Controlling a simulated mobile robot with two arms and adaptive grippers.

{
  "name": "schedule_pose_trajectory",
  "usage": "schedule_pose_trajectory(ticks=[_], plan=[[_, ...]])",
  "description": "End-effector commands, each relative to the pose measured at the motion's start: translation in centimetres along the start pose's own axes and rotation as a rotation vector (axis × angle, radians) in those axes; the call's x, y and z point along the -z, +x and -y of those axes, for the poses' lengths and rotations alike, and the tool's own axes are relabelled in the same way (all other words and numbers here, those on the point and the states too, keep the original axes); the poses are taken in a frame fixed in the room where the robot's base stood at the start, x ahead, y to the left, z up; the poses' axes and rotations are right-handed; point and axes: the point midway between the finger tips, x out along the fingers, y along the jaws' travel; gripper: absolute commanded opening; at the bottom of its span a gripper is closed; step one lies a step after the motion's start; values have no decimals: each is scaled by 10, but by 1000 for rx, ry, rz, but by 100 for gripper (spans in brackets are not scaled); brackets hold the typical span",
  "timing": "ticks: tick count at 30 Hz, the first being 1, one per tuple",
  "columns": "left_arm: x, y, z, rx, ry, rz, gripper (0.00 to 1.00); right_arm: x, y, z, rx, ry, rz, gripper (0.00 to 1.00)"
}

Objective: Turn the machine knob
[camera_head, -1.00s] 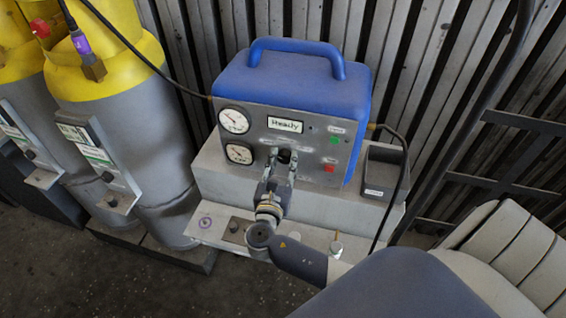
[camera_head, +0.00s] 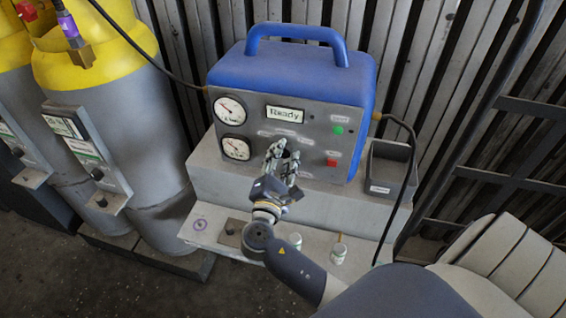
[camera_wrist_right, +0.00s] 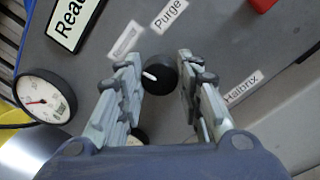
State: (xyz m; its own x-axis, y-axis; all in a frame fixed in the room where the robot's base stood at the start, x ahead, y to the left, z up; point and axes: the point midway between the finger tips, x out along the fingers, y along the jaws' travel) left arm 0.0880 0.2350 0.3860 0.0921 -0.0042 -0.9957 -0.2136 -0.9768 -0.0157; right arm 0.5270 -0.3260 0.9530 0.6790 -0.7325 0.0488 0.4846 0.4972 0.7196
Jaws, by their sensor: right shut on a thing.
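The machine (camera_head: 292,85) is a blue-topped box with a grey front panel, two round gauges, a "Ready" display, a green button and a red button. Its knob (camera_wrist_right: 160,75) is black and round with a white pointer mark; "Purge" and "Halbrix" labels are near it in the right wrist view. My right gripper (camera_head: 282,160) is at the lower middle of the panel. In the right wrist view, its fingers (camera_wrist_right: 160,85) are on either side of the knob, shut on it. In the head view the fingers largely hide the knob. My left gripper is in neither view.
The machine stands on a grey stepped stand (camera_head: 220,180). A dark open bin (camera_head: 390,170) is to its right. Small white jars (camera_head: 338,252) sit on the lower step. Yellow-topped gas cylinders (camera_head: 110,110) stand left. Cables run from both machine sides. A corrugated wall is behind.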

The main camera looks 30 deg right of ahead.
Motion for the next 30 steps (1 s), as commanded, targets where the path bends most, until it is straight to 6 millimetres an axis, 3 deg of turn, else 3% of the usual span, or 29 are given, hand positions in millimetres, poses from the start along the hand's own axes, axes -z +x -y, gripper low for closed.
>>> schedule_pose_trajectory(ticks=[9,27,28,30], plan=[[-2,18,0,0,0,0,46,1,0,2,2,142,9,9],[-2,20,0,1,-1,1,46,0,0,1,3,177,11,9],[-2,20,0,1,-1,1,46,0,0,1,3,177,11,38],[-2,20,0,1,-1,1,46,0,0,1,2,177,11,54]])
